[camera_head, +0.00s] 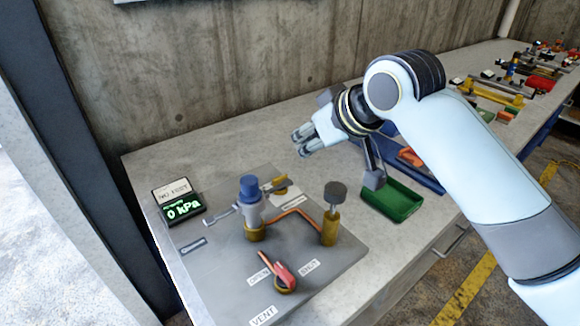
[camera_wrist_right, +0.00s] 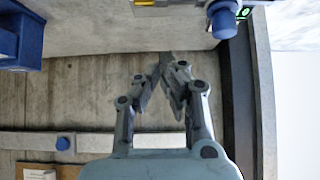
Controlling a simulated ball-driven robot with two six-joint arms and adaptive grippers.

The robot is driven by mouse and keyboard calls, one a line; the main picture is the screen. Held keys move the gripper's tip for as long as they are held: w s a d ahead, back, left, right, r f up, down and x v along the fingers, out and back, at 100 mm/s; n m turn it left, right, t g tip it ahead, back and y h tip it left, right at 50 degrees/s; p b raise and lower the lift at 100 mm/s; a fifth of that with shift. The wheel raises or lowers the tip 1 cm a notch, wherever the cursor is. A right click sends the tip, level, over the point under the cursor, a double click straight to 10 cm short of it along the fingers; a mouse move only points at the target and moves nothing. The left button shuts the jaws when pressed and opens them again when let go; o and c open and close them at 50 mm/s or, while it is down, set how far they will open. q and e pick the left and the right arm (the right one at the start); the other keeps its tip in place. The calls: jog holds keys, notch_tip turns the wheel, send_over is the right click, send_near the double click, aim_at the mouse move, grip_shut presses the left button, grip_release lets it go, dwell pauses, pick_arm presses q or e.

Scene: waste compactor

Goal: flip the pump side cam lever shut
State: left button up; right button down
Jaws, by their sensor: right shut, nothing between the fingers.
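On the grey plate, a blue-capped coupling (camera_head: 249,190) stands upright in a brass base. A silver arm (camera_head: 222,213) sticks out from it to the left, and a brass-coloured lever (camera_head: 272,185) sticks out to the right. I cannot tell which is the pump side cam lever or whether it is shut. My right gripper (camera_head: 301,142) is above the bench, behind and to the right of the coupling, apart from it. Its fingers are shut and empty; they also show in the right wrist view (camera_wrist_right: 170,78). The blue cap (camera_wrist_right: 222,20) shows at that view's top edge. My left gripper is out of view.
A copper pipe (camera_head: 290,212) runs to a brass post with a dark knob (camera_head: 335,192). A red valve handle (camera_head: 285,274) sits at the plate's front. A gauge reading 0 kPa (camera_head: 182,208) stands left. A green tray (camera_head: 393,202) lies right.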

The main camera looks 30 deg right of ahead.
send_over(290, 182)
notch_tip(290, 182, down, 4)
notch_tip(290, 182, down, 4)
jog(key=shift+r+p, duration=0.1)
jog(key=shift+p, duration=0.35)
jog(key=shift+f, duration=0.5)
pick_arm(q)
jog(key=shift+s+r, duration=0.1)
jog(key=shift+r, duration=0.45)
pick_arm(e)
jog(key=shift+f, duration=0.1)
